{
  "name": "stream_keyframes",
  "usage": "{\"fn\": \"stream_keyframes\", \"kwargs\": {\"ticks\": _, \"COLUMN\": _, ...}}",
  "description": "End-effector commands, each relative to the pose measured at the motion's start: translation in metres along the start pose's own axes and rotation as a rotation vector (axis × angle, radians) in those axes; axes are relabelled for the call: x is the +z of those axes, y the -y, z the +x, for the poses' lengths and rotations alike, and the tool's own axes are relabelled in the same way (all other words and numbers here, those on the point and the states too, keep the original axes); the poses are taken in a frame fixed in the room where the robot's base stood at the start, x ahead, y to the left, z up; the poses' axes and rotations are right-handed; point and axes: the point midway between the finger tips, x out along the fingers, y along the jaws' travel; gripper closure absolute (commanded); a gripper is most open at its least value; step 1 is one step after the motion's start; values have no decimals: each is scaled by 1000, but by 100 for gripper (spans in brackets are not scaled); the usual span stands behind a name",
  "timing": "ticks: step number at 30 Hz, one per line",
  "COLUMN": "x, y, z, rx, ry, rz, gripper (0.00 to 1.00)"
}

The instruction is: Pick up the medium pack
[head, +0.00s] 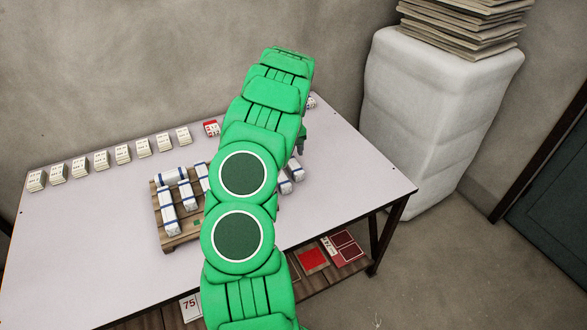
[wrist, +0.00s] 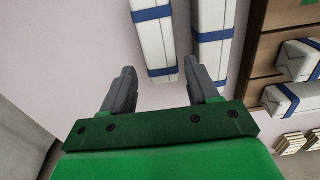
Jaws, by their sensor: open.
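Two white packs with blue bands lie side by side on the table in the wrist view, a left one (wrist: 154,40) and a right one (wrist: 211,45). In the head view these two packs (head: 291,178) show just right of my arm. I cannot tell which pack is the medium one. My gripper (wrist: 159,68) is open and empty. Its grey fingers point at the near end of the left pack, and the right finger is close to the right pack. Contact and height cannot be told. In the head view my arm hides most of the gripper.
A wooden pallet (head: 184,242) with several white packs stands on the table (head: 95,235) left of my arm; it also shows in the wrist view (wrist: 262,55). Several small labelled stacks (head: 122,154) line the back edge. A tall wrapped block (head: 430,120) stands right of the table.

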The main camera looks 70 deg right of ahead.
Motion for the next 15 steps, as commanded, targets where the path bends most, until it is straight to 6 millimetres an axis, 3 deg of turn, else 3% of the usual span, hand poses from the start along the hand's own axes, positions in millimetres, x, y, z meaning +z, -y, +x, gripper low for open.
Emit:
{"fn": "stream_keyframes", "kwargs": {"ticks": 5, "x": 0, "y": 0, "z": 10, "rx": 0, "ry": 2, "rz": 0, "gripper": 40}}
{"fn": "stream_keyframes", "kwargs": {"ticks": 15, "x": -3, "y": 1, "z": 49, "rx": 0, "ry": 2, "rz": 1, "gripper": 40}}
